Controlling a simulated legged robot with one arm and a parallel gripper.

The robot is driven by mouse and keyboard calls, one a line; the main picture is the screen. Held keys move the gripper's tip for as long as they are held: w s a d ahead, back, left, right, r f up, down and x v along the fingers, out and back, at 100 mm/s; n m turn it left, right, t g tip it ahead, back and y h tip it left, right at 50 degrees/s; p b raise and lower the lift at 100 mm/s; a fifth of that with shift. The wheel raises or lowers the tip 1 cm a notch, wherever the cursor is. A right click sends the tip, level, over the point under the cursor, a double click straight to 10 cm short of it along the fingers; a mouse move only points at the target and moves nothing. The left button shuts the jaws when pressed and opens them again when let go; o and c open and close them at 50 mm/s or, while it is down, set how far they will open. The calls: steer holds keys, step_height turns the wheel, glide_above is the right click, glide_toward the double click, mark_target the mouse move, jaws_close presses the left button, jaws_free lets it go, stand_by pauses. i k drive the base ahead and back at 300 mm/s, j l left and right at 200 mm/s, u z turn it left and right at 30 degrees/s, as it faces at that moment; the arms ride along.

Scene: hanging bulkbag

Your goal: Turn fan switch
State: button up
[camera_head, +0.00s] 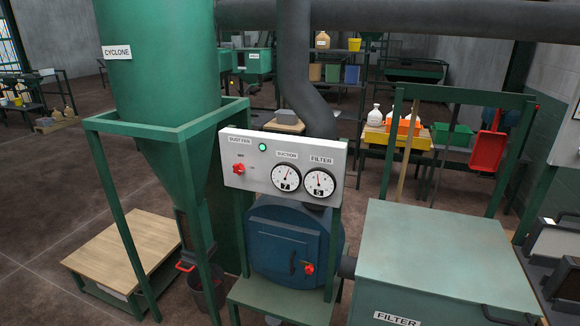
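The fan switch (239,169) is a small red knob on the left of a pale grey control panel (262,182). A "DUST FAN" label (240,140) sits above it, with small "OFF" lettering just over the knob. A green lamp (262,147) shows bright on the panel, right of the label. A suction gauge (286,178) and a filter gauge (318,182) are to the right of the knob. My gripper is not in this view, and nothing touches the knob.
The green cyclone (160,70) and its frame stand left of the panel. A blue round housing (290,245) with a red knob is below. A green filter box (440,255) fills the lower right. Open floor (50,190) lies at left.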

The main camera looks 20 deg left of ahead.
mark_target(238, 169)
steer(key=u, duration=1.3)
steer(key=i+j+z, duration=0.15)
steer(key=i+z, duration=0.15)
steer(key=i, duration=0.2)
steer(key=i+j+z, duration=0.35)
steer(key=i, duration=0.15)
